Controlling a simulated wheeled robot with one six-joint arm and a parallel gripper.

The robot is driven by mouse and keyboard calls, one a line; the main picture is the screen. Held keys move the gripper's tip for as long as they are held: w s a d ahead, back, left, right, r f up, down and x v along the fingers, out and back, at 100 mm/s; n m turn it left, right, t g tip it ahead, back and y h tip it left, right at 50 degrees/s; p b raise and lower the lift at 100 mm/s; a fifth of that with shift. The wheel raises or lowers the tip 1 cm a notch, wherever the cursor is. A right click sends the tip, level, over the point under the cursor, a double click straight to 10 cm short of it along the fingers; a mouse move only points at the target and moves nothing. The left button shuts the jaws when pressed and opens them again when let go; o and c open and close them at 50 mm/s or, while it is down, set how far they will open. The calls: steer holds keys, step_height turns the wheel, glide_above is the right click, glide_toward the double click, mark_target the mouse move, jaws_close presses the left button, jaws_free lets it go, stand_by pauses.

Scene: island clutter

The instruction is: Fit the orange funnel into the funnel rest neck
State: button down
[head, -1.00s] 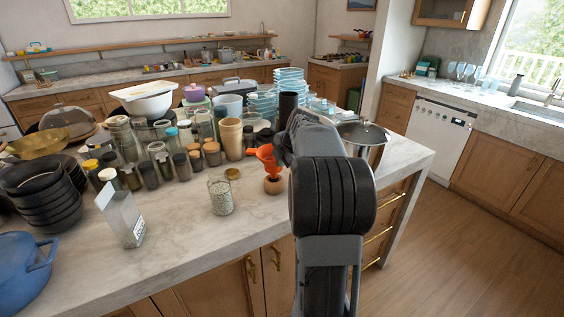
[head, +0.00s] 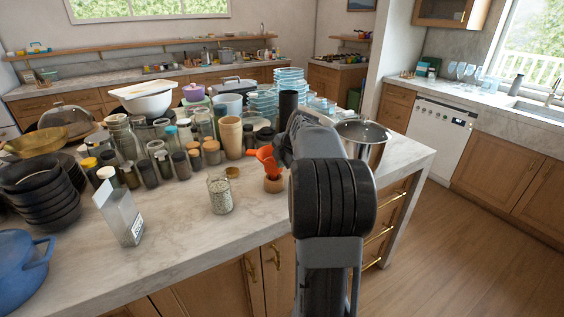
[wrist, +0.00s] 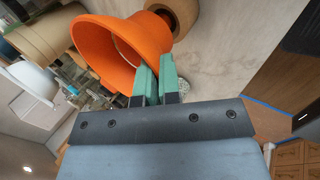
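The orange funnel (head: 265,160) is at the island's front edge, left of my arm in the head view, and looks tilted. In the wrist view the funnel (wrist: 125,35) shows its wide mouth toward the camera, with its narrow end away. My gripper (wrist: 154,82) has its teal fingers close together at the funnel's rim, apparently pinching its wall. The round wooden funnel rest (head: 273,185) stands on the counter just below the funnel. It also shows in the wrist view (wrist: 184,12), beside the narrow end. Whether the spout is inside the neck is hidden.
A glass jar (head: 220,195) stands left of the rest, with a small lid (head: 232,172) behind it. Several jars and cups crowd the counter further left. A steel pot (head: 362,140) is right of my arm. The front-left marble (head: 180,225) is clear.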

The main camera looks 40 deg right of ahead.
steer(key=shift+f+b, duration=1.75)
steer(key=c, duration=1.2)
jaws_free()
steer(key=shift+c, duration=0.2)
steer(key=shift+r, duration=0.1)
steer(key=v, duration=1.3)
steer(key=shift+s+r, duration=0.25)
